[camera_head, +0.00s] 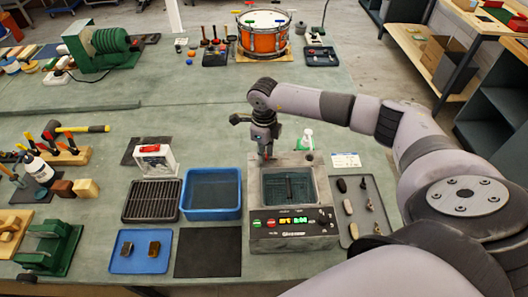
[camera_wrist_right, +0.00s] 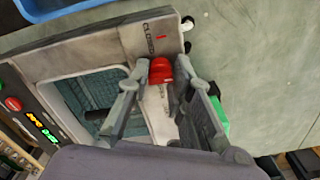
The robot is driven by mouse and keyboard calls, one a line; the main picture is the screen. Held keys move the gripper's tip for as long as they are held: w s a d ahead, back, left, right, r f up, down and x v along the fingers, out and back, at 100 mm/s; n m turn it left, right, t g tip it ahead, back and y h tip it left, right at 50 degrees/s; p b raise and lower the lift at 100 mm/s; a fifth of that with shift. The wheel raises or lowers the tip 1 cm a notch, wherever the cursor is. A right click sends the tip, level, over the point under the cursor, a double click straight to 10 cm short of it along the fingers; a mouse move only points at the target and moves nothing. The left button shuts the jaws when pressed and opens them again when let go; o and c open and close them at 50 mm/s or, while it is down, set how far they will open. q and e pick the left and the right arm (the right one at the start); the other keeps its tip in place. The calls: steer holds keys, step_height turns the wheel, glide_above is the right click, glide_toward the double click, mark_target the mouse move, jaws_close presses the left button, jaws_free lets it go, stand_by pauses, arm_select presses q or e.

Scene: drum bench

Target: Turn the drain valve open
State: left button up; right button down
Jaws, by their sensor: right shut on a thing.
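The drain valve has a red handle (camera_wrist_right: 160,72) on the top rim of a grey cleaner tank (camera_head: 256,222), at its back left corner in the head view. A "CLOSED" label (camera_wrist_right: 150,38) with a red mark is printed beside the handle. My right gripper (camera_head: 266,154) reaches down at that corner. In the wrist view its two fingers (camera_wrist_right: 162,68) stand either side of the red handle, shut on it. The handle's lower part and exact angle are partly hidden by the fingers. My left gripper is not in view.
A blue water tub (camera_head: 211,216) stands close left of the tank, with a black rack (camera_head: 151,218) beyond it. A grey tray (camera_head: 342,224) of small parts lies right.

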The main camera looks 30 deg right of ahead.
steer(key=m+b, duration=0.2)
steer(key=m, duration=0.1)
steer(key=shift+f+m, duration=0.1)
steer(key=shift+m, duration=0.2)
steer(key=m+b, duration=0.2)
steer(key=m, duration=0.3)
steer(key=m+b, duration=0.2)
steer(key=m, duration=0.3)
steer(key=shift+m+b, duration=0.35)
steer(key=shift+m, duration=1.45)
steer(key=c, duration=1.4)
jaws_free()
